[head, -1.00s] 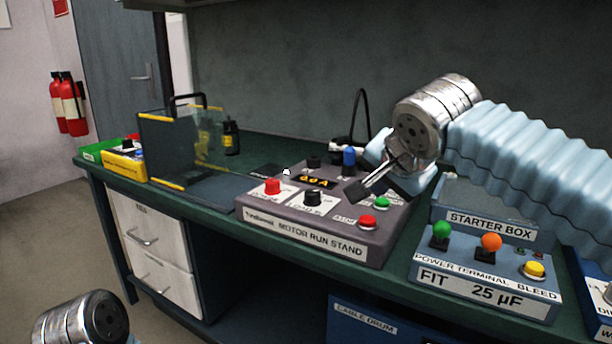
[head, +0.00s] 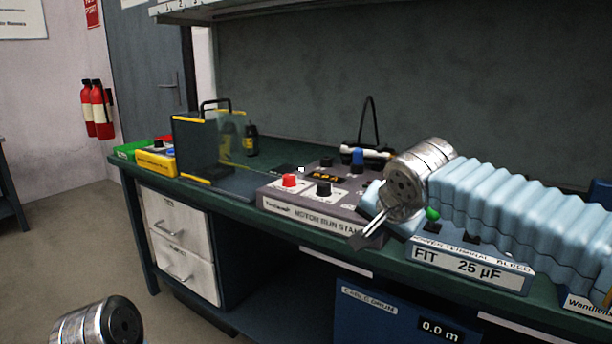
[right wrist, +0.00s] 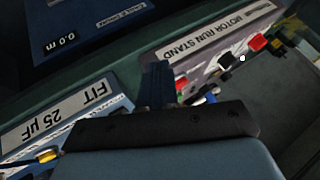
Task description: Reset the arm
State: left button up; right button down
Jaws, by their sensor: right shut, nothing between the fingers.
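My right gripper (head: 367,236) is shut and empty. In the head view it hangs in front of the right end of the motor run stand (head: 290,215), near the bench's front edge, and hides part of the stand's label. In the right wrist view the shut fingers (right wrist: 158,84) point toward the stand (right wrist: 215,45). My left arm shows only as a metal wrist part (head: 97,322) at the bottom left of the head view; its fingers are out of the picture.
The 25 µF box (head: 470,265) stands on the bench right of the gripper, partly behind my arm. A guard screen (head: 195,148), a yellow box (head: 155,163) and a green bin (head: 128,151) stand at the left. The cable drum cabinet (head: 385,318) is below.

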jog(key=s+a+f+n+g+y, duration=0.1)
jog(key=a+f+n+g, duration=0.15)
jog(key=f, duration=1.55)
jog(key=s+a+f+n+g+y, duration=0.1)
jog(key=a+f+n+g+y, duration=0.15)
jog(key=f, duration=1.45)
jog(key=s+d+f+g, duration=0.2)
jog(key=s+d+f, duration=0.1)
jog(key=s+f, duration=1.8)
jog(key=shift+g, duration=0.3)
jog(key=shift+d+h, duration=0.1)
jog(key=shift+h, duration=0.15)
